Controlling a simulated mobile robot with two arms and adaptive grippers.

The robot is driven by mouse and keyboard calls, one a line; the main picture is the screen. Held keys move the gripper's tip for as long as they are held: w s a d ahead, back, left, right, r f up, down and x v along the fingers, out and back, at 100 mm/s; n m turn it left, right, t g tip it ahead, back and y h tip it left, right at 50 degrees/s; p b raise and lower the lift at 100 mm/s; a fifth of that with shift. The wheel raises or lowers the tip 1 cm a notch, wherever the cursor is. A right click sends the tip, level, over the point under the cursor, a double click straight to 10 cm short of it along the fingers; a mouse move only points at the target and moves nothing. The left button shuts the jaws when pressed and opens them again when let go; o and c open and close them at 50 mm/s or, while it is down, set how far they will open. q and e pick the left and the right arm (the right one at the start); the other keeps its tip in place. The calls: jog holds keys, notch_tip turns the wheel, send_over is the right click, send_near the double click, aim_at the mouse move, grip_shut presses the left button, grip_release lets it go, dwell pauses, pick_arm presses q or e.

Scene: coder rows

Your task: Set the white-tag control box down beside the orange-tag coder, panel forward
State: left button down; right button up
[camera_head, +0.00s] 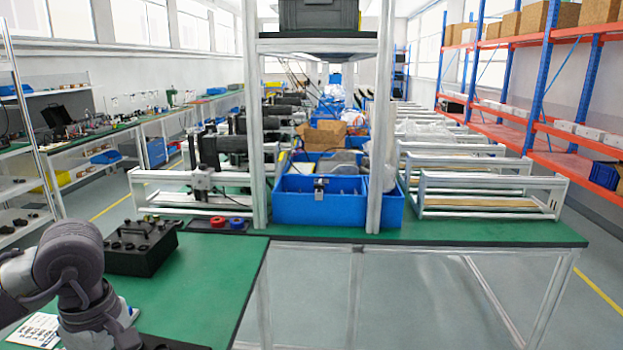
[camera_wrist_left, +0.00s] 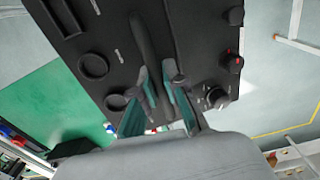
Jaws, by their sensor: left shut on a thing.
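In the left wrist view my left gripper (camera_wrist_left: 157,78) is shut on the bar handle of a black control box (camera_wrist_left: 105,38). The box's panel shows round rings on one side and knobs on the other. Its tag cannot be made out. In the head view my left arm comes in at the lower left; its gripper is hidden. A dark edge (camera_head: 168,342) beside it at the bottom may be the held box. Another black box with knobs on top (camera_head: 140,250) sits on the green table; no orange tag is readable on it. My right gripper is not in view.
The green table (camera_head: 215,275) is bare right of the standing box. A printed white sheet (camera_head: 38,330) lies at the lower left. Red and blue rings (camera_head: 237,223) lie farther back, beside blue bins (camera_head: 320,205) and a shelf post. The table's right edge drops to the floor.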

pick_arm(q)
jog(key=shift+w+d+f+m, duration=0.2)
jog(key=shift+d+f+m, duration=0.25)
jog(key=shift+m, duration=0.15)
jog(key=shift+w+d+f+m, duration=0.15)
jog(key=shift+d+f+m, duration=0.15)
jog(key=shift+f+m, duration=0.25)
jog(key=s+d+f+m, duration=0.1)
jog(key=d+f+m, duration=0.1)
jog(key=m, duration=0.2)
jog(key=s+d+f+m, duration=0.1)
jog(key=d+f+m, duration=0.1)
jog(key=m, duration=0.2)
jog(key=s+d+f+m, duration=0.1)
jog(key=d+f+m, duration=0.2)
jog(key=m, duration=0.1)
jog(key=shift+s+m, duration=0.2)
jog(key=shift+m, duration=0.05)
jog(key=shift+s+d+f+m, duration=0.2)
jog(key=shift+d+f+m, duration=0.1)
jog(key=shift+m, duration=0.4)
jog(key=shift+s, duration=0.1)
